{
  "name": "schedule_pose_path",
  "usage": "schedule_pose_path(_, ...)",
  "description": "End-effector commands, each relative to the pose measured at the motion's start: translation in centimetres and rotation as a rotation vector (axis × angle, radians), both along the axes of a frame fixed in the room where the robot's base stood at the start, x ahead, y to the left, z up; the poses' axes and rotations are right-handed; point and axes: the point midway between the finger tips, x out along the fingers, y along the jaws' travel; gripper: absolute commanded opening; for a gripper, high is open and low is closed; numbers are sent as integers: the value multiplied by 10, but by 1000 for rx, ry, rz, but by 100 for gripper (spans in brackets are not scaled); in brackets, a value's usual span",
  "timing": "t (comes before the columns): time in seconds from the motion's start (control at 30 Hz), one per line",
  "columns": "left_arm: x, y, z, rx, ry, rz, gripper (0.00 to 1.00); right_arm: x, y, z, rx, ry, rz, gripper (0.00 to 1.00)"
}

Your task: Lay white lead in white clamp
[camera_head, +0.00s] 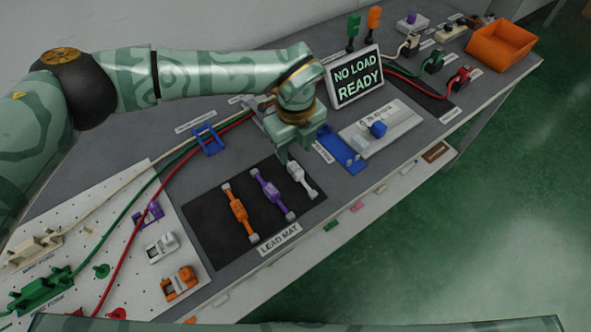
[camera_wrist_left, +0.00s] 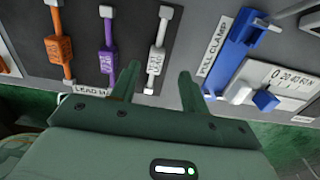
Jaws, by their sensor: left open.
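The white lead (camera_head: 302,178) lies at the right end of the dark lead mat (camera_head: 213,256), beside the purple lead (camera_head: 272,193) and the orange lead (camera_head: 239,212). It also shows in the left wrist view (camera_wrist_left: 157,50). My left gripper (camera_head: 298,153) is open and empty just above and behind the white lead's far end. In the left wrist view its two fingers (camera_wrist_left: 157,82) point toward the white lead, apart from it. The white clamp (camera_head: 161,248) sits on the white pegboard at the left, between a purple clamp (camera_head: 149,214) and an orange clamp (camera_head: 180,283). My right gripper is not in view.
A blue pull clamp (camera_head: 343,152) and a gauge with a blue knob (camera_head: 378,129) stand right of the mat. A sign reading "NO LOAD READY" (camera_head: 357,78) stands behind. Green, red and cream cables cross the left of the bench. An orange bin (camera_head: 501,47) is far right.

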Motion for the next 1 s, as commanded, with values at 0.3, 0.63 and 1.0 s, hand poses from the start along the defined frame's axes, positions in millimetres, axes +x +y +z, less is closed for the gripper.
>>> schedule_pose_path(0.3, -10, 0, -48, 0, 5, -1, 45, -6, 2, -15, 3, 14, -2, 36)
schedule_pose_path(0.63, -9, 0, -50, -1, 1, -1, 26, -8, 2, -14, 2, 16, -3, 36)
schedule_pose_path(1.0, -9, 0, -50, -1, 1, -1, 0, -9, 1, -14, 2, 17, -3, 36)
